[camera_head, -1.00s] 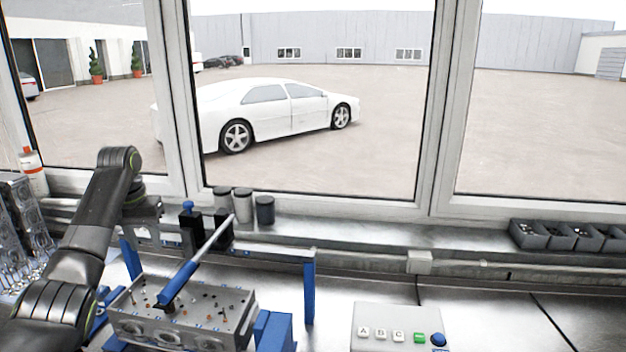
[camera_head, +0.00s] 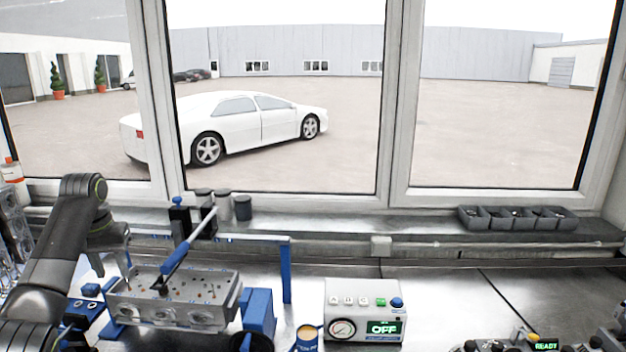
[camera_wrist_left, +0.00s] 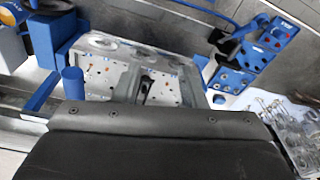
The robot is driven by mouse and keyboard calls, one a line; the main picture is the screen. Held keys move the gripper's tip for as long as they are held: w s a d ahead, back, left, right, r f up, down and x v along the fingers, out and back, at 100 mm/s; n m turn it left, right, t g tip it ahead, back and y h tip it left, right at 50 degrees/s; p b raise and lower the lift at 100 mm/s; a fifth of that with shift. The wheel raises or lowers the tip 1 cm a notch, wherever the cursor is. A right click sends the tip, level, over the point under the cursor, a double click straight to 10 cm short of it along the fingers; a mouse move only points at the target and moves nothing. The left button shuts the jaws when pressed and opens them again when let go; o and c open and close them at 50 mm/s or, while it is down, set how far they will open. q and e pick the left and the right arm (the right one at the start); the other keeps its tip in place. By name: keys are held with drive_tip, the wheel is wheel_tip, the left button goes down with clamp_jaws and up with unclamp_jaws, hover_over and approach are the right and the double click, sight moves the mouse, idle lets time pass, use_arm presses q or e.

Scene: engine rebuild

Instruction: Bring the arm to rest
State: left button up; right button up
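My left arm (camera_head: 65,235) comes in from the left in the head view, bent at the elbow. My left gripper (camera_head: 122,262) points down near the left end of a grey metal cylinder head (camera_head: 215,318), and I cannot tell whether it touches it. In the left wrist view, my dark wrist body fills the bottom and the cylinder head (camera_wrist_left: 100,72) lies beyond it. My right gripper is in neither view.
A blue-handled bar (camera_head: 177,256) slants up from the cylinder head. A blue post (camera_head: 286,272) stands behind it. Dark bins (camera_head: 515,217) sit on the sill. The bench right of the tester has clear room.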

use_arm(q)
drive_tip(key=s+d+f+m, duration=0.1)
drive_tip(key=s+d+f, duration=0.3)
drive_tip(key=f, duration=0.5)
drive_tip(key=s+d+f+m+y, duration=0.1)
drive_tip(key=s+f, duration=0.5)
drive_tip(key=f, duration=0.2)
drive_tip(key=s+d+f, duration=0.3)
drive_tip(key=s+f, duration=0.2)
drive_tip(key=f, duration=0.4)
drive_tip(key=s+d+t, duration=0.1)
drive_tip(key=s+d, duration=0.2)
drive_tip(key=s, duration=1)
drive_tip(key=s+d+t, duration=0.1)
drive_tip(key=s+d, duration=0.2)
drive_tip(key=s, duration=1.1)
wheel_tip(320, 180, down, 33)
drive_tip(key=a+g+b, duration=0.1)
drive_tip(key=a+b, duration=0.1)
drive_tip(key=b, duration=0.6)
drive_tip(key=s+f+b, duration=0.3)
drive_tip(key=s+f, duration=0.4)
drive_tip(key=f, duration=0.4)
drive_tip(key=s+d+f+g+b, duration=0.1)
drive_tip(key=s+f+b, duration=0.2)
drive_tip(key=s+f, duration=0.5)
wheel_tip(320, 180, down, 3)
drive_tip(key=shift+d+f+n+h, duration=0.1)
drive_tip(key=shift+d+n+h, duration=0.15)
drive_tip(key=shift+n+h, duration=0.05)
